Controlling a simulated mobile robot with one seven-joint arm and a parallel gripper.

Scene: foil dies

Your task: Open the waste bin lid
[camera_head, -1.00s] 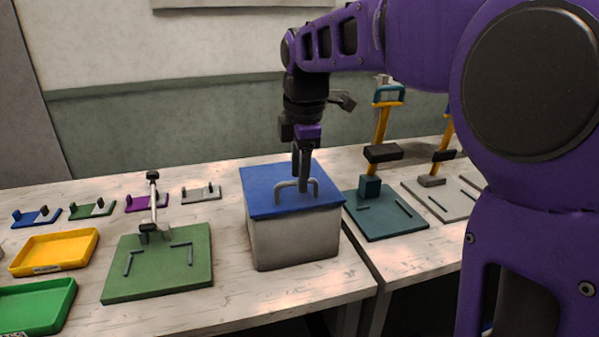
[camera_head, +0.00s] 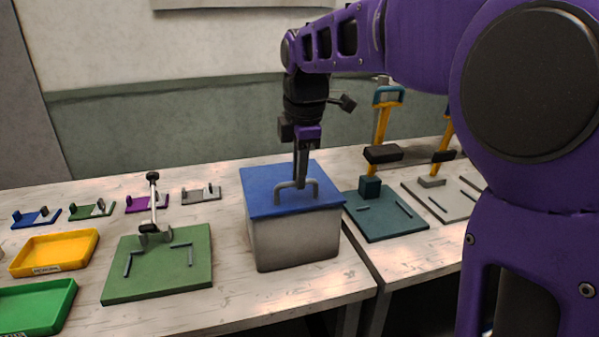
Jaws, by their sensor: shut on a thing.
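The waste bin is a grey box (camera_head: 294,241) on the table in the middle of the view. Its blue lid (camera_head: 262,184) lies flat on top, closed. A grey arched handle (camera_head: 279,198) stands up on the lid. My gripper (camera_head: 300,184) points down from above and is shut on the handle. The fingers partly overlap the handle's far side, so the exact contact is hard to see.
Left of the bin are a green base with a lever press (camera_head: 180,258), a yellow tray (camera_head: 55,250) and a green tray (camera_head: 38,303). Right of it is a dark teal press base (camera_head: 385,222). Small coloured fixtures line the back left.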

